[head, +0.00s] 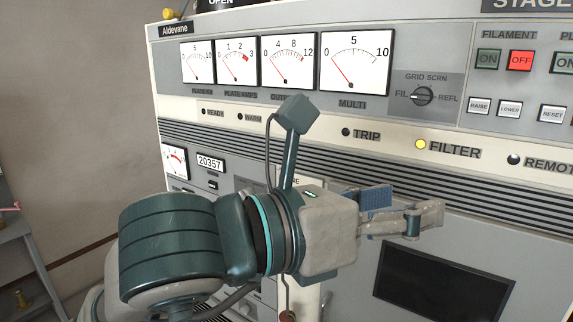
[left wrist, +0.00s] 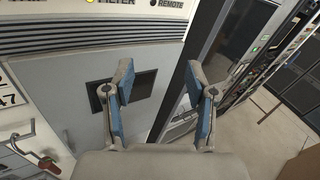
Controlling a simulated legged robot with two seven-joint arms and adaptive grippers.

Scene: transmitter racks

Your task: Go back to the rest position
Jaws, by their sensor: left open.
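My left arm comes in from the left in the head view, in front of the transmitter rack (head: 470,190). Its left gripper (head: 405,210) points right, close to the grey lower panel, and holds nothing that I can see. In the left wrist view the two blue-padded fingers of the left gripper (left wrist: 160,85) are spread apart with an empty gap between them. The rack's dark rectangular window (head: 440,283) is below and right of the gripper in the head view; it is partly behind a finger in the left wrist view (left wrist: 140,85). My right gripper is not in view.
Meters (head: 357,62), a red OFF button (head: 521,61) and a selector knob (head: 423,95) are on the upper panel. A metal handle with a reddish-brown end (left wrist: 45,162) juts out at lower left in the wrist view. Open floor (left wrist: 275,125) lies at right. A ladder-like stand (head: 22,250) is at far left.

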